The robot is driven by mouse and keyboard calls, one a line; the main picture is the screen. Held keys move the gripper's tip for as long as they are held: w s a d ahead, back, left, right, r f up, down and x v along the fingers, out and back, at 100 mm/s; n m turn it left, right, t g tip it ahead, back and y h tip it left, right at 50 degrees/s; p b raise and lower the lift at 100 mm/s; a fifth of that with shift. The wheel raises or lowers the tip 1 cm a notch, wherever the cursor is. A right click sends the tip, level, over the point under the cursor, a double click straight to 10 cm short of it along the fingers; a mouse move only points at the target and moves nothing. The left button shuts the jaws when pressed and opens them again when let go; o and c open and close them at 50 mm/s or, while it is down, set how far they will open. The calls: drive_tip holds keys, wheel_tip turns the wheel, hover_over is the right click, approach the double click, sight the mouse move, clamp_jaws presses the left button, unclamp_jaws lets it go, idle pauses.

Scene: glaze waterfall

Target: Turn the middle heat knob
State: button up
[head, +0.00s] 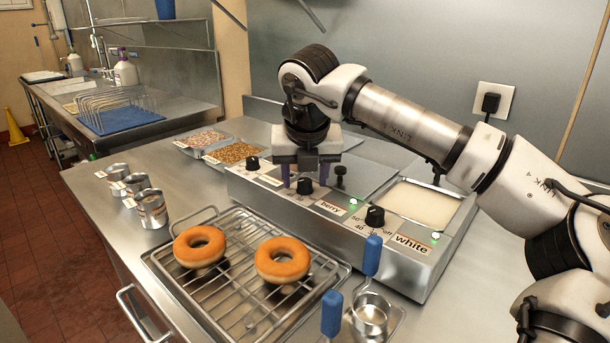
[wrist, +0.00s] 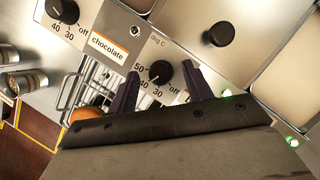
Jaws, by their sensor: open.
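The middle heat knob (head: 305,186) is black and round, on the sloped front panel of the steel warmer (head: 285,202), left of the "berry" label. In the wrist view the middle knob (wrist: 159,72) has a dial marked 50, 40, 30 and off. My gripper (head: 305,177) is open and points down over the panel. In the wrist view my gripper (wrist: 162,80) has one dark purple finger on each side of the knob. I cannot tell whether either finger touches it. Nothing is held.
The chocolate knob (head: 252,163) and white knob (head: 375,217) flank it. A black lid handle (head: 340,172) stands close behind my gripper. Donuts (head: 283,260) on a rack (head: 215,298) and blue-handled ladles (head: 372,256) are in front. Metal cups (head: 151,208) stand left.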

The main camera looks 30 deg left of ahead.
drive_tip(key=shift+f, duration=0.2)
drive_tip(key=shift+c, duration=0.3)
drive_tip(key=c, duration=0.9)
